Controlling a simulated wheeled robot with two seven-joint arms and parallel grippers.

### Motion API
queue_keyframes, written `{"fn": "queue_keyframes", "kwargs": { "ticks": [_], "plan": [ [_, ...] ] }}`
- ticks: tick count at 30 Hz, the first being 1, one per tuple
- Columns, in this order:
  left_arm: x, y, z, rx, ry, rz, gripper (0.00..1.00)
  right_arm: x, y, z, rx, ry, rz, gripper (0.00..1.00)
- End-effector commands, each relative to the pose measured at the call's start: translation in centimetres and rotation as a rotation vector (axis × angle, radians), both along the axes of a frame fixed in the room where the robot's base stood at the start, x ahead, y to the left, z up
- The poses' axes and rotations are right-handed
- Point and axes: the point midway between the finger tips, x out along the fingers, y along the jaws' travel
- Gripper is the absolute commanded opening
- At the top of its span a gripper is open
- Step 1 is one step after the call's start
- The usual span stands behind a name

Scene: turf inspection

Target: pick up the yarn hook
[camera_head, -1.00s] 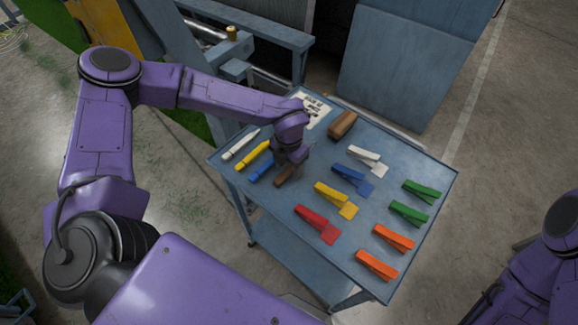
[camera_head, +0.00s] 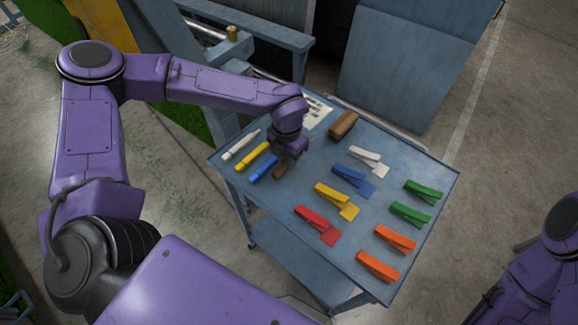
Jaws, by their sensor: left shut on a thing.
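My left gripper (camera_head: 286,160) is over the left part of the blue-grey cart top (camera_head: 300,190), pointing down. It is shut on a small brown wooden-looking piece (camera_head: 280,171), which I take to be the yarn hook's handle. Only this brown end shows; the rest is hidden by the gripper. I cannot tell whether it is clear of the cart top. My right arm shows at the right edge, but its gripper is out of view.
White (camera_head: 241,145), yellow (camera_head: 253,156) and blue (camera_head: 264,168) markers lie left of the gripper. A brown block (camera_head: 343,125) and a printed sheet (camera_head: 317,112) lie behind. Several coloured clips, such as a red one (camera_head: 317,224), lie to the right.

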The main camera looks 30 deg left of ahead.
Motion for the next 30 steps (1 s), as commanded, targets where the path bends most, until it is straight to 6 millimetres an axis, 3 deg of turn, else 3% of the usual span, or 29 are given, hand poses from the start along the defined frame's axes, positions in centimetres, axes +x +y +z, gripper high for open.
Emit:
{"fn": "queue_keyframes", "kwargs": {
  "ticks": [6,12,18,22,25,30],
  "plan": [
    [-2.3,4.4,5.4,-0.006,-0.008,0.009,0.0,0.0,0.0,-1.9,0.0,0.0,0.0,0.5],
    [-4.8,8.9,7.6,-0.006,-0.004,0.009,0.0,0.0,0.0,-2.6,0.0,0.0,0.0,0.5],
    [-6.2,11.3,8.8,-0.003,0.001,0.005,0.0,0.0,0.0,-2.7,0.0,0.0,0.0,0.5],
    [-6.2,11.8,8.3,0.0,0.001,-0.004,0.0,0.0,0.0,-3.9,0.0,0.0,0.0,0.5],
    [-5.4,11.2,8.1,0.005,-0.001,-0.044,0.0,0.0,0.0,-6.1,0.0,0.0,0.0,0.5],
    [-5.2,6.4,8.6,0.009,-0.002,-0.161,0.0,0.0,0.0,-10.6,0.0,0.0,0.0,0.5]
  ]
}}
